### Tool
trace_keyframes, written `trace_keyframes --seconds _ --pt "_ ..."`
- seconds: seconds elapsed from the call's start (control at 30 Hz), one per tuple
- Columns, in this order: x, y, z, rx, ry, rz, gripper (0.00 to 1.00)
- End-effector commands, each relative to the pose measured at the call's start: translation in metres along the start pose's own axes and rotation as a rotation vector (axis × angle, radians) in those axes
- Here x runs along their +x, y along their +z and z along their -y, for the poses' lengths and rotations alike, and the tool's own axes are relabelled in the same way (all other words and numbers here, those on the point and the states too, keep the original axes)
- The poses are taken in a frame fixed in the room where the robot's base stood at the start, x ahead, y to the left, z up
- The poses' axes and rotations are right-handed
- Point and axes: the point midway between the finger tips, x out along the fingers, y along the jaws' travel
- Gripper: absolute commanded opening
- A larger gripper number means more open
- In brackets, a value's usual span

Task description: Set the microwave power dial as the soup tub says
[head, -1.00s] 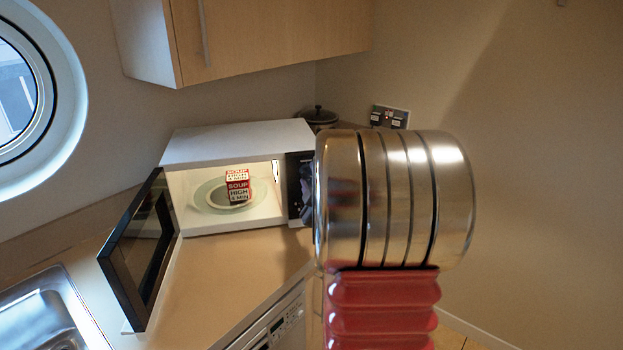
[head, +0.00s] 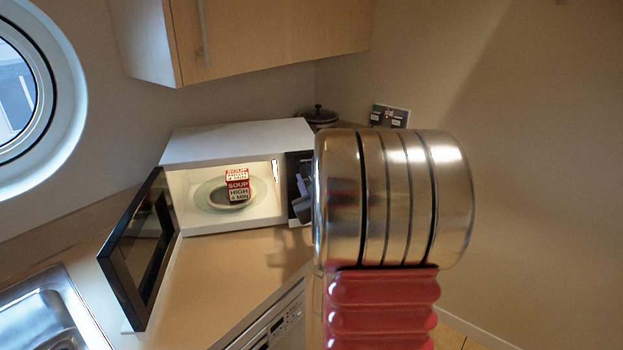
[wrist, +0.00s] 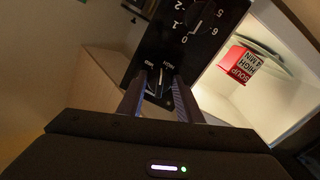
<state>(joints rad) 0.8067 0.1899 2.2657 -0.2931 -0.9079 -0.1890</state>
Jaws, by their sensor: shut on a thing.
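The soup tub (head: 238,190), red and white, stands on the glass plate inside the open microwave (head: 240,147). Its label reads SOUP, HIGH, 4 MIN. The tub also shows in the wrist view (wrist: 240,66), tilted by the camera angle. The power dial (wrist: 158,84) is low on the black control panel, with small labels above it, one reading HIGH. My gripper (wrist: 158,90) has a finger on each side of the dial and is shut on it. I cannot tell exactly where the dial points. In the head view my gripper (head: 302,190) is mostly hidden behind my arm.
A numbered timer dial (wrist: 196,20) sits above the power dial. The microwave door (head: 140,250) hangs open to the left over the counter (head: 215,270). A sink (head: 45,310) is at lower left. A lidded pot (head: 319,115) and wall sockets (head: 390,115) are behind.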

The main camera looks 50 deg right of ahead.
Motion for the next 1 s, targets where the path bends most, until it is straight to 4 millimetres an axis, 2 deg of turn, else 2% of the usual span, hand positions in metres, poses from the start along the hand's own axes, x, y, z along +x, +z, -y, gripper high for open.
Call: trace_keyframes --seconds 0.2,0.5,1.0 --pt "-0.0012 0.0033 0.0042 0.184 -0.006 0.008 0.1" --pt "-0.0013 0.0034 0.0052 0.346 -0.006 0.009 0.1" --pt "-0.0013 0.0038 0.0055 0.389 -0.005 0.01 0.1"
